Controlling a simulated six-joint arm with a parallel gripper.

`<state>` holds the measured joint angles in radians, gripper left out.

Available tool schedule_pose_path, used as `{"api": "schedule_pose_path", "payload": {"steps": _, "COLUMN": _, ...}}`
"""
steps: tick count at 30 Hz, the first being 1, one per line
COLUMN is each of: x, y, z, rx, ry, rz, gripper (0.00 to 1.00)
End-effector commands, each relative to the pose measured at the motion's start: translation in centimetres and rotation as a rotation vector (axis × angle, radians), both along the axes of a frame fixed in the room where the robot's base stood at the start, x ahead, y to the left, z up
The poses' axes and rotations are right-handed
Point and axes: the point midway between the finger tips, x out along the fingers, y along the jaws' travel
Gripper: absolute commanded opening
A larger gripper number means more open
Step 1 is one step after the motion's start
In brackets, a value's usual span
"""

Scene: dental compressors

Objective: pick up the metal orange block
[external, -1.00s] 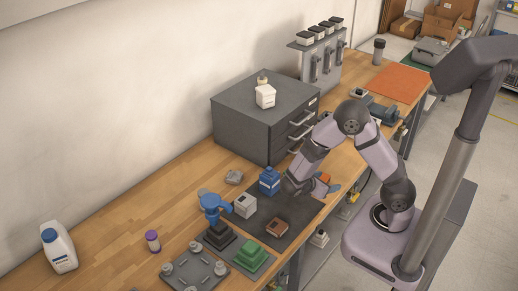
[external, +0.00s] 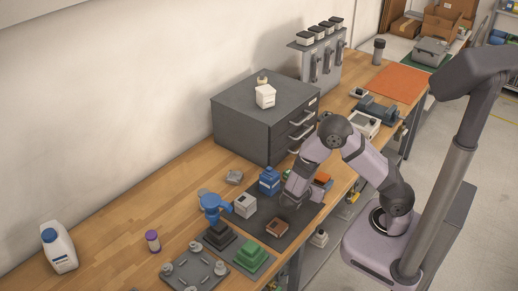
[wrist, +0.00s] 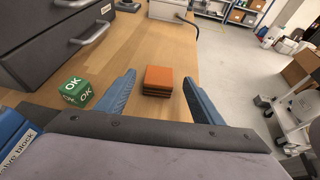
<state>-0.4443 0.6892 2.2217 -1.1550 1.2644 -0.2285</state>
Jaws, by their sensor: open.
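The orange block (wrist: 158,80) sits on the wooden bench in the wrist view, with a flat orange top and darker layers below. It lies ahead of and between the two blue fingers of my gripper (wrist: 160,97), which are spread apart and empty. In the external view the orange block (external: 322,179) shows just right of my wrist. My gripper's fingers are mostly hidden behind my wrist there.
A green "OK" cube (wrist: 77,93) stands left of the fingers, near the grey drawer cabinet (wrist: 50,40). A blue block (wrist: 15,140) is at lower left. The bench edge is close on the right. A blue bottle (external: 269,181) stands left of my wrist.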

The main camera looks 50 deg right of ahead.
Motion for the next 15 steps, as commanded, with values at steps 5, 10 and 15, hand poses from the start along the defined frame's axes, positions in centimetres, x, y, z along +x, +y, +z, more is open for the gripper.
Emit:
{"api": "schedule_pose_path", "payload": {"steps": 5, "x": 0.2, "y": -2.2, "z": -0.9, "rx": -0.001, "ry": 0.003, "rz": -0.004, "gripper": 0.61}}
{"api": "schedule_pose_path", "payload": {"steps": 10, "x": 0.4, "y": -3.5, "z": -1.6, "rx": 0.001, "ry": 0.001, "rz": -0.003, "gripper": 0.61}}
{"api": "schedule_pose_path", "payload": {"steps": 15, "x": 0.4, "y": -3.7, "z": -1.8, "rx": 0.001, "ry": 0.000, "rz": -0.001, "gripper": 0.61}}
